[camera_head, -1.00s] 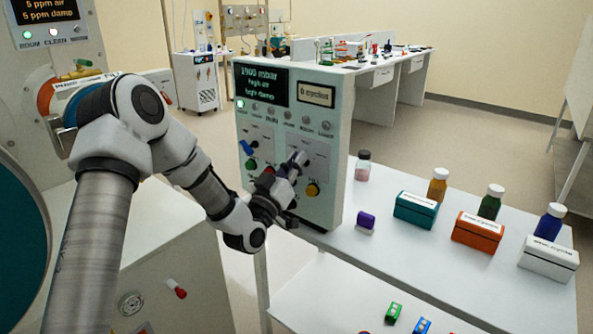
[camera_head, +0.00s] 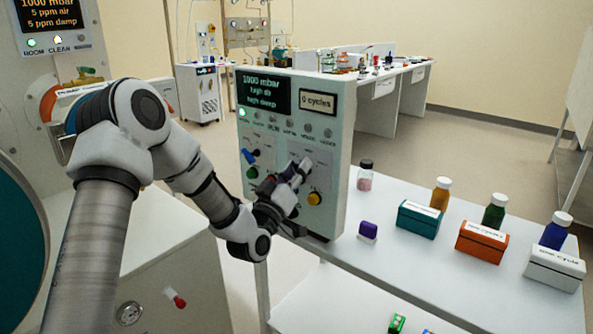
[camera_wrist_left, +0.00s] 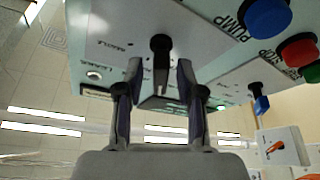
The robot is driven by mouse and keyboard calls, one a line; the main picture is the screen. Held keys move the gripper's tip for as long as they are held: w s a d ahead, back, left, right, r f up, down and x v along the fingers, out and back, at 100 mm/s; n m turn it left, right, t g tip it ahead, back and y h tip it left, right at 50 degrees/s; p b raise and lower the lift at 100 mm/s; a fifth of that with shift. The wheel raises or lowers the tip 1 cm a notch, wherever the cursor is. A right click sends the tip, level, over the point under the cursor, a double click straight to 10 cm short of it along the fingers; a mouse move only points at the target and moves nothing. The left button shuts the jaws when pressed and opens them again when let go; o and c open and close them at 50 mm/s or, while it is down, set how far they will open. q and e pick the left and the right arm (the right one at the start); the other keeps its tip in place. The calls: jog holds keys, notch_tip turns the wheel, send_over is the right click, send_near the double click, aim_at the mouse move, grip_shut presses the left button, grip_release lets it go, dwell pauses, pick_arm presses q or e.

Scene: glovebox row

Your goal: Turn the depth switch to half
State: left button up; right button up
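The control panel (camera_head: 296,130) stands upright on the white bench, its screen reading 1000 mbar, high air, high damp. My left gripper (camera_head: 303,166) is at the right half of its front face and covers part of it. In the left wrist view a black switch knob (camera_wrist_left: 160,44) shows on the panel, with its handle between my left fingertips (camera_wrist_left: 159,75). The fingers are apart, one on each side, with visible gaps to the handle. I cannot read a depth label or the switch's setting. My right gripper is not in view.
The panel also has a blue-handled switch (camera_head: 251,155), a green button (camera_head: 252,173) and a yellow button (camera_head: 314,198). In the wrist view a blue button (camera_wrist_left: 267,17) and a red button (camera_wrist_left: 299,50) sit right of the knob. Boxes and bottles stand right of the panel.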

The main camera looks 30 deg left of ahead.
pick_arm(q)
jog(key=shift+s, duration=0.1)
jog(key=v, duration=1.1)
jog(key=shift+s+f, duration=0.2)
jog(key=shift+s, duration=0.15)
jog(key=shift+d, duration=0.15)
